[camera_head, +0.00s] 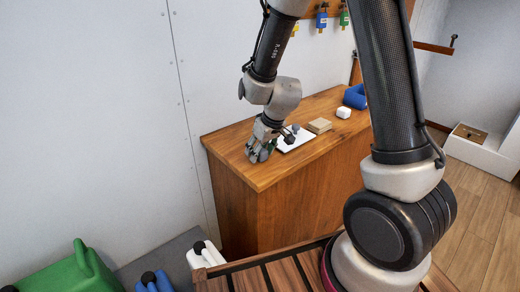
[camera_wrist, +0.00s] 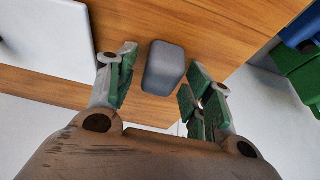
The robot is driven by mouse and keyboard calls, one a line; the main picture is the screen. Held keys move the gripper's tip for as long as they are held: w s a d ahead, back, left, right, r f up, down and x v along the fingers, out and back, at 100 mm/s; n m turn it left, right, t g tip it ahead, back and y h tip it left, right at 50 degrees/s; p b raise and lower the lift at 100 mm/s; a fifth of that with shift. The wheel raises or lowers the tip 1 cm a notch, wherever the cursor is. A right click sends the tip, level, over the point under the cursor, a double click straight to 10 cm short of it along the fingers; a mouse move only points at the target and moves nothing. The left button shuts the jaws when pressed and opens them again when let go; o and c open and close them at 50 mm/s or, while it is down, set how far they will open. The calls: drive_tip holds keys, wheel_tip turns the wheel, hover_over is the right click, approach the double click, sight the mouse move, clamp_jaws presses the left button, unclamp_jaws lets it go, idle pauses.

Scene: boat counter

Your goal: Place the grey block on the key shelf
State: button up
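The grey block (camera_wrist: 163,68) shows in the wrist view, on the wooden counter close to its edge. My gripper (camera_wrist: 160,82) is open, with its green-padded fingers either side of the block and visible gaps between. In the head view my gripper (camera_head: 262,148) points down at the near left end of the counter; the block is not clearly seen there, hidden by the fingers. A wooden board with hanging coloured key tags (camera_head: 321,19) is on the back wall at the top; my arm partly hides it, and I cannot tell its shelf surface clearly.
The counter (camera_head: 240,168) also holds a white flat sheet (camera_head: 298,141) with a dark item, a tan block (camera_head: 319,126), a white block (camera_head: 343,113) and a blue object (camera_head: 355,97). Green (camera_head: 70,272) and white (camera_head: 203,256) canisters stand at the lower left. A wooden bracket (camera_head: 432,48) juts out at right.

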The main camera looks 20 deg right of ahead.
drive_tip(key=shift+r, duration=0.1)
drive_tip(key=v, duration=1.2)
drive_tip(key=s+d+r+m, duration=0.1)
drive_tip(key=s+d+r, duration=0.3)
drive_tip(key=s, duration=0.3)
drive_tip(key=s+d+r+m+h, duration=0.1)
drive_tip(key=s+d+r+m, duration=0.1)
drive_tip(key=s+d+r, duration=0.2)
drive_tip(key=s+d+r+m, duration=0.1)
drive_tip(key=s+d+r, duration=0.3)
drive_tip(key=s, duration=0.6)
drive_tip(key=shift+d+m+h, duration=0.3)
drive_tip(key=shift+d+h, duration=0.1)
drive_tip(key=shift+d, duration=0.15)
drive_tip(key=shift+d, duration=0.1)
